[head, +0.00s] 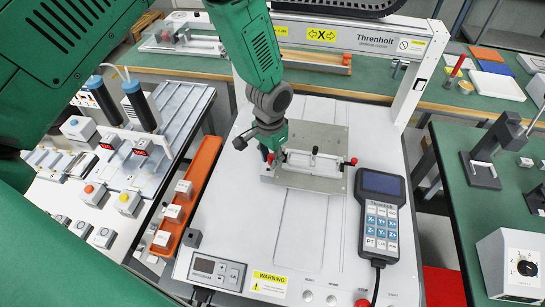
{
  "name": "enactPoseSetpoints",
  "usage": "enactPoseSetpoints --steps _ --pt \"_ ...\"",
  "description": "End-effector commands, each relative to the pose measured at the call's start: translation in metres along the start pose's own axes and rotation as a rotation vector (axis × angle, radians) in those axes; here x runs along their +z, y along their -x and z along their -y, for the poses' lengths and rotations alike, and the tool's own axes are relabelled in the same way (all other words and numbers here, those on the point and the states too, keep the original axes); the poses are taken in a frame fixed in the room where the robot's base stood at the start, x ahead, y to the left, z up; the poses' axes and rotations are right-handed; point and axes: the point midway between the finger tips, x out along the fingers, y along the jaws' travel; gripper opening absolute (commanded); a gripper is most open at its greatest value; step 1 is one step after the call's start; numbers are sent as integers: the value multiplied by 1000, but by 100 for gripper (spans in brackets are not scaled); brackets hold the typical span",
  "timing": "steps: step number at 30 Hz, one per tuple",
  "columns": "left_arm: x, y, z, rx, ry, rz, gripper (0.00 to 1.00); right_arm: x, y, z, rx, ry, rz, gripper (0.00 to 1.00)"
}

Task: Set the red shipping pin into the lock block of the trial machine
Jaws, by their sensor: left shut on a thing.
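My left gripper (268,139) is over the left end of a white clamp-like fixture on the trial machine (240,225). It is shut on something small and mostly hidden. A bit of red (271,157) shows just under its fingers; I cannot tell whether this is the shipping pin or a knob of the fixture. The fixture's white bar (315,163) lies on a grey metal plate (322,135), with a red knob (353,161) at its right end. I cannot pick out the lock block for certain. My right gripper is not in view.
A keypad pendant (381,215) lies right of the plate. A controller box (217,270) stands at the machine's front left. An orange tray (188,195) with white blocks lies along the left side. The gantry beam (350,37) crosses behind. The middle front deck is clear.

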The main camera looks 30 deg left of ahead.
Motion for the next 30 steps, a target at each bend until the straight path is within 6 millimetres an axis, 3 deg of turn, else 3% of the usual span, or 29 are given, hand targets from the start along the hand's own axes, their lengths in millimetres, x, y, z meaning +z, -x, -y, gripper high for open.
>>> enactPoseSetpoints --steps 30 --pt "-1 43 -1 -1 -1 0 0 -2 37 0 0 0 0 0"
